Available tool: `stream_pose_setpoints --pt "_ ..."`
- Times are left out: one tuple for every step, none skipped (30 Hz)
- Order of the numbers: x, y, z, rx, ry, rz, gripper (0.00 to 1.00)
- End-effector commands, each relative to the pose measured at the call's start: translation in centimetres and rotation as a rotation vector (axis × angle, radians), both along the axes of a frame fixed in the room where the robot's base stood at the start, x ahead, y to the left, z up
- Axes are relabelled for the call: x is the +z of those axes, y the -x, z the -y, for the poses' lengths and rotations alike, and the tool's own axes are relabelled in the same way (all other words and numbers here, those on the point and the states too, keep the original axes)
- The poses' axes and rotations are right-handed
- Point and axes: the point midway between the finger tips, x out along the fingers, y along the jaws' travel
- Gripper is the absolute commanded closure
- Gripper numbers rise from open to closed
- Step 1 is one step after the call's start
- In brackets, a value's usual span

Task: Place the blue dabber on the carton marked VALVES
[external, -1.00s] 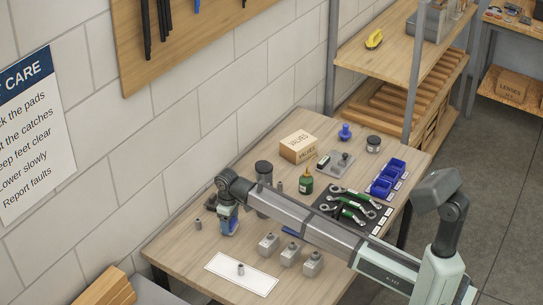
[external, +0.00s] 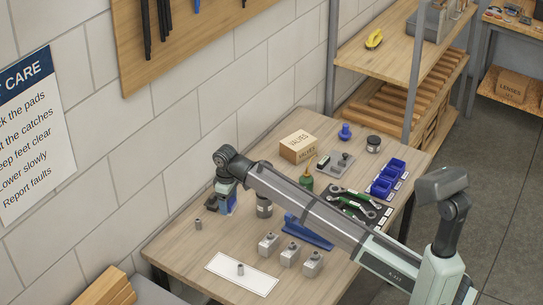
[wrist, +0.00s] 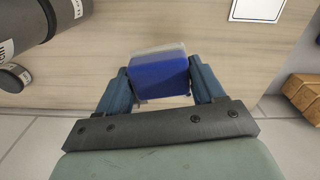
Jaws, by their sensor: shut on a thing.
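My gripper (external: 226,200) is shut on a blue block (wrist: 160,76) with a pale, clear-looking edge. In the wrist view the block sits between my two fingers; in the external view it shows only in part below my wrist. It is held above the left part of the table. The carton marked VALVES (external: 299,147) stands on the table farther back, its top bare. A blue knobbed piece (external: 345,132) stands upright behind and right of the carton. I cannot tell for sure which blue thing is the dabber.
A dark cylinder (external: 264,204) stands close right of my gripper. A green bottle (external: 307,184), a grey plate with fittings (external: 335,162), blue bins (external: 387,178) and a long blue tool (external: 308,232) lie beyond. A white sheet (external: 242,273) is in front.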

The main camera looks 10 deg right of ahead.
Motion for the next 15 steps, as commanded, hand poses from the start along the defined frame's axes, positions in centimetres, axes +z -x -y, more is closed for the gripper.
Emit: stream_pose_setpoints --pt "0.1 -0.3 0.1 -0.002 0.0 0.0 0.63" --pt "0.2 -0.5 0.2 -0.003 0.0 0.0 0.63" --pt "0.3 -1.0 0.4 -0.005 0.0 0.0 0.63" --pt "0.3 -1.6 0.6 -0.008 0.0 0.0 0.63" --pt "0.4 -2.2 0.9 -0.011 0.0 0.0 0.63" --pt "0.6 -3.2 1.4 -0.016 0.0 0.0 0.63" --pt "0.8 -4.0 1.8 -0.02 0.0 0.0 0.63" --pt "0.9 -5.0 2.3 -0.026 0.0 0.0 0.63" --pt "1.1 -6.3 3.0 -0.032 0.0 0.0 0.63" --pt "1.3 -7.4 3.7 -0.037 0.0 0.0 0.63" --pt "1.5 -8.6 4.3 -0.043 0.0 0.0 0.63" --pt "1.8 -10.0 5.3 -0.05 0.0 0.0 0.63" --pt "2.0 -11.1 6.0 -0.054 0.0 0.0 0.63" --pt "2.2 -12.2 6.7 -0.06 0.0 0.0 0.63" --pt "2.4 -13.7 7.7 -0.067 0.0 0.0 0.63"
